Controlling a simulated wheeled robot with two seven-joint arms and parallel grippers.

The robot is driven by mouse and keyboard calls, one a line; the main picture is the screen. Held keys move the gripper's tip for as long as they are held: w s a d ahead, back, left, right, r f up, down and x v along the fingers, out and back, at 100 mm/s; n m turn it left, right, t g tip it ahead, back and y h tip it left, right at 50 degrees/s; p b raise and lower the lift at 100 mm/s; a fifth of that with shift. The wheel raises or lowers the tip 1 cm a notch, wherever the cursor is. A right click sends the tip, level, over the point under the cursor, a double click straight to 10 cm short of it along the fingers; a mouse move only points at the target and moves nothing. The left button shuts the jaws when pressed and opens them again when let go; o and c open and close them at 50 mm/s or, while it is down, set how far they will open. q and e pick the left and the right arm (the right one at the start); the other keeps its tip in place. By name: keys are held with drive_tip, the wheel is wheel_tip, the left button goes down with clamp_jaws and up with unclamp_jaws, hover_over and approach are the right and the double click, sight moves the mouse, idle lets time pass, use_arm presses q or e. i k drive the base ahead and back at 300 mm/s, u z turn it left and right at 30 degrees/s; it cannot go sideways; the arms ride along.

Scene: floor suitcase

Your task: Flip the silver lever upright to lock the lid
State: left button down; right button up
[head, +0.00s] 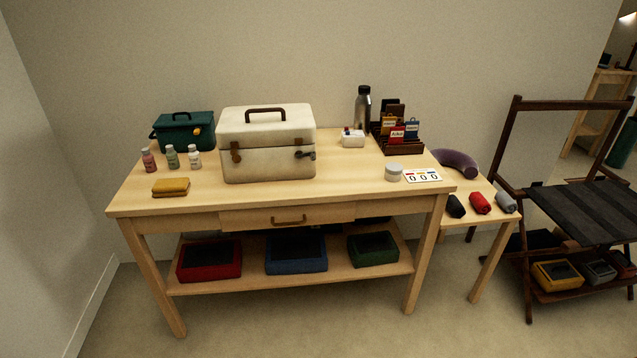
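A cream case (268,158) with a brown top handle stands on the wooden table, and its lid (265,123) looks shut. On its front right is a small silver lever (306,155) beside a brown latch mount; it appears to lie roughly sideways, sticking out to the right. A brown latch (236,152) sits at the front left of the case. Whether either latch is fastened is too small to tell. Neither of my grippers is in view.
The table (340,190) is bare in front of the case. A green cooler box (184,131), small bottles (172,156) and a yellow cloth (171,187) are to its left. A metal flask (363,110), white jar (393,172) and number card (423,175) are to its right.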

sight(312, 154)
drive_tip(key=z, duration=0.6)
drive_tip(key=i, duration=1)
drive_tip(key=z, duration=0.25)
